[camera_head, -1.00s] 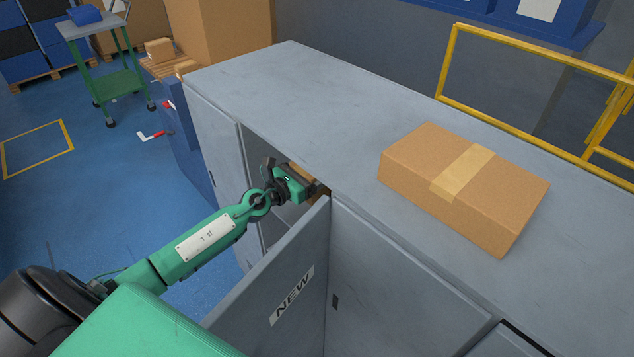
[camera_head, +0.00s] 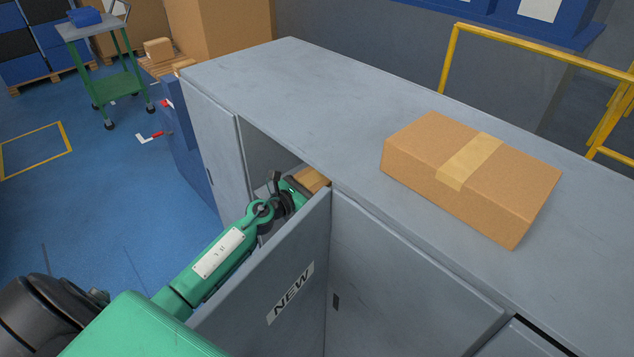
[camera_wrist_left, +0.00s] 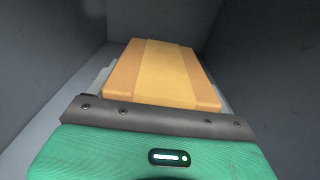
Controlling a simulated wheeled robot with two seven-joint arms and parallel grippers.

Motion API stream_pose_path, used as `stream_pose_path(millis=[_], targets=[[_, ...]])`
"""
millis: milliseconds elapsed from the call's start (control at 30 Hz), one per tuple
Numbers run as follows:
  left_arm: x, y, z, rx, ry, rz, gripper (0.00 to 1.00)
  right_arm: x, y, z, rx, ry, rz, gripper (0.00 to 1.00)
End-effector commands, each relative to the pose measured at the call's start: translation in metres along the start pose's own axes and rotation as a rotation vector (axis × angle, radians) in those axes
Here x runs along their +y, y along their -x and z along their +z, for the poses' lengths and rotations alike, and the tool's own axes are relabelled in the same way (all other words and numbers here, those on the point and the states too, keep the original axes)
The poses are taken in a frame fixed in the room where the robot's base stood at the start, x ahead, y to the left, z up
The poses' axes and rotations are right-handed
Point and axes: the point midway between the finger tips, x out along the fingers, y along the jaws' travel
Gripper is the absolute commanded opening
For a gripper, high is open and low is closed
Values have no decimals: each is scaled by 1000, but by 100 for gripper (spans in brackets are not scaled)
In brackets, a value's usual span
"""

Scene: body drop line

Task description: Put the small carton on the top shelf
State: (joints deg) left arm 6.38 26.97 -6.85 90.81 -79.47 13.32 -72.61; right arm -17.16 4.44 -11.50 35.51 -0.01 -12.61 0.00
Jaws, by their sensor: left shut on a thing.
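The small carton (camera_wrist_left: 160,72), orange-brown with a lighter tape strip, is in my left gripper (camera_wrist_left: 157,98) in the left wrist view. The gripper is shut on it, with a pale finger edge showing beside it. In the head view a corner of the carton (camera_head: 312,180) shows at the gripper (camera_head: 300,187), inside the open grey cabinet below its top edge. Grey inner walls (camera_wrist_left: 255,60) surround the carton in the wrist view. Its underside is hidden, so I cannot tell whether it touches a shelf. My right gripper is not in view.
The open cabinet door (camera_head: 275,280), marked NEW, stands close to the right of my left arm. A larger taped carton (camera_head: 430,165) lies on the cabinet top (camera_head: 290,90). A yellow railing (camera_head: 540,57) stands behind. Blue floor (camera_head: 70,215) is clear at the left.

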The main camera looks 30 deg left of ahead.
Motion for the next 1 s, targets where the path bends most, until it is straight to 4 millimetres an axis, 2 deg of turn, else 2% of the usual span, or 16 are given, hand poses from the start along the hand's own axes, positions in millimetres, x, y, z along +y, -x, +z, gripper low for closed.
stream_pose_path(millis=[167, 200, 300, 633, 767, 1000], targets=[[0, 0, -3, -2, -1, 0, 45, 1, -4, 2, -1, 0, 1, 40], [0, 0, -4, 0, 0, 0, 84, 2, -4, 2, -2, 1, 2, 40], [0, 0, -3, 0, 0, 0, 100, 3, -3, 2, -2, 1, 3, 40], [0, 0, 3, 0, 1, 0, 100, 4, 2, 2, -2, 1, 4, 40], [0, 16, -3, 2, -1, 1, 100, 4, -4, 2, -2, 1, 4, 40], [0, 58, -3, 2, 0, -1, 100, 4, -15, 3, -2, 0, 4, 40]])
